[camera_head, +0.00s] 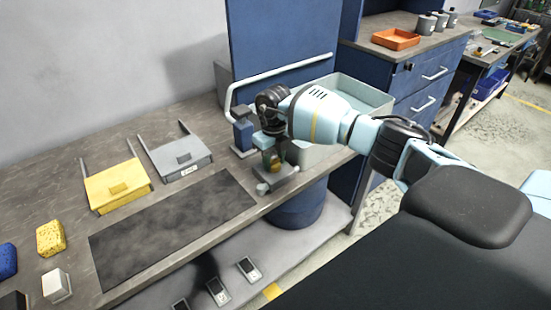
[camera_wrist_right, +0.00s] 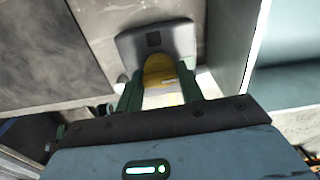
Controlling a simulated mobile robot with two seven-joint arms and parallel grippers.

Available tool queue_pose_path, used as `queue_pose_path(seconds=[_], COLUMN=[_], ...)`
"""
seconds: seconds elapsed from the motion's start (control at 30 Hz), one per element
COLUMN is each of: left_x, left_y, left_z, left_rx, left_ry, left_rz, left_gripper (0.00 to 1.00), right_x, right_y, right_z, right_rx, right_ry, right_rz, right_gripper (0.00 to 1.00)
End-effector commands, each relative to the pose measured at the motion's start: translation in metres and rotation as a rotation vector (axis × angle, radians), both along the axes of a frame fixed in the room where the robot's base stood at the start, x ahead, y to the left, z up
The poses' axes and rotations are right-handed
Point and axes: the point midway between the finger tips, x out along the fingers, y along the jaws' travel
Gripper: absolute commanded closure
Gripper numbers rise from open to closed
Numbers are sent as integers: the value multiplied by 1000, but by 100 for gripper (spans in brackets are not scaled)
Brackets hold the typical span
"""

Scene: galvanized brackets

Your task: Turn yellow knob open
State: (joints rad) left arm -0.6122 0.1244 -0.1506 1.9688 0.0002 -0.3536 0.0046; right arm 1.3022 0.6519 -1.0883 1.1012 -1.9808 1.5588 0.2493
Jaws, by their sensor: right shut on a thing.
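The yellow knob (camera_wrist_right: 158,70) shows in the right wrist view between the two green fingers of my right gripper (camera_wrist_right: 160,92). The fingers are shut on its sides. Behind the knob is a grey metal plate (camera_wrist_right: 182,38) with a small dark square. In the head view my right gripper (camera_head: 272,158) points down at the grey fixture (camera_head: 277,180) at the right end of the bench, and only a little of the knob shows there. How far the knob is turned cannot be told. My left gripper is not in view.
A curved light pipe (camera_head: 285,70) runs behind my right gripper along the blue panel (camera_head: 275,35). A pale bin (camera_head: 360,93) stands beyond my wrist. The dark mat (camera_head: 170,225), yellow bracket (camera_head: 117,187), grey bracket (camera_head: 180,158) and yellow sponge (camera_head: 50,238) lie to the left.

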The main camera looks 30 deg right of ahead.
Motion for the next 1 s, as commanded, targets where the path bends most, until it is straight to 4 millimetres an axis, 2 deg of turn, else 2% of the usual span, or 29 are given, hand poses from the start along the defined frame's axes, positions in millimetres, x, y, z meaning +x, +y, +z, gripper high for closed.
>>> queue_pose_path(seconds=[0.63,0.67,0.8,1.0], left_x=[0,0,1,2], left_y=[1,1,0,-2], left_z=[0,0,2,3], left_rx=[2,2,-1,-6], left_ry=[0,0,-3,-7], left_rz=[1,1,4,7], left_gripper=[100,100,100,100], right_x=[0,0,0,0], right_y=[0,0,0,0], right_z=[0,0,0,0], right_rx=[0,0,0,0], right_ry=[0,0,0,0], right_rz=[-51,-51,-50,-49], right_gripper=[86,60,42,41])
